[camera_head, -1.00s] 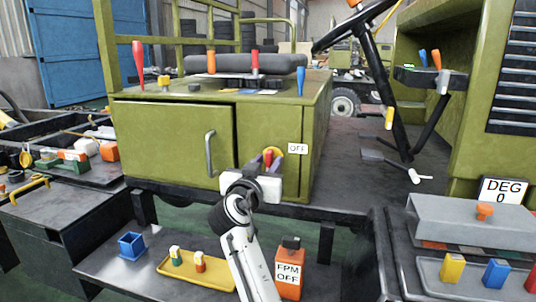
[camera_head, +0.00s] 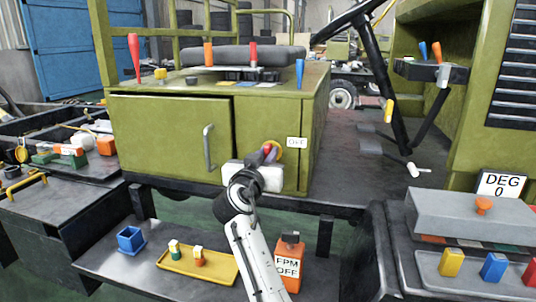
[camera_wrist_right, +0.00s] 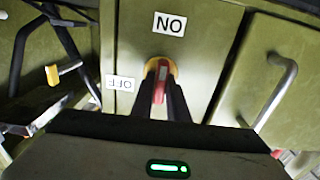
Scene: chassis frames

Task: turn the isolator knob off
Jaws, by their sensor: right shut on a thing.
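The isolator knob (camera_head: 266,148) has a red handle on a yellow round base and sits on the front of the green cabinet. My right gripper (camera_head: 270,154) is shut on the red handle. In the right wrist view the knob (camera_wrist_right: 160,88) stands between the two dark fingers, its handle roughly upright in that picture. An OFF label (camera_head: 296,142) is to the right of the knob. The wrist view shows this label (camera_wrist_right: 119,83) upside down at left, and an upside-down ON label (camera_wrist_right: 170,24) above the knob. My left gripper is not in view.
The cabinet's door handle (camera_head: 209,147) is left of the knob. Levers stand on the cabinet top (camera_head: 185,85). Below is a shelf with a blue bin (camera_head: 131,241), a yellow tray (camera_head: 170,260) and an orange FPM OFF box (camera_head: 288,268). A DEG 0 sign (camera_head: 502,185) stands at right.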

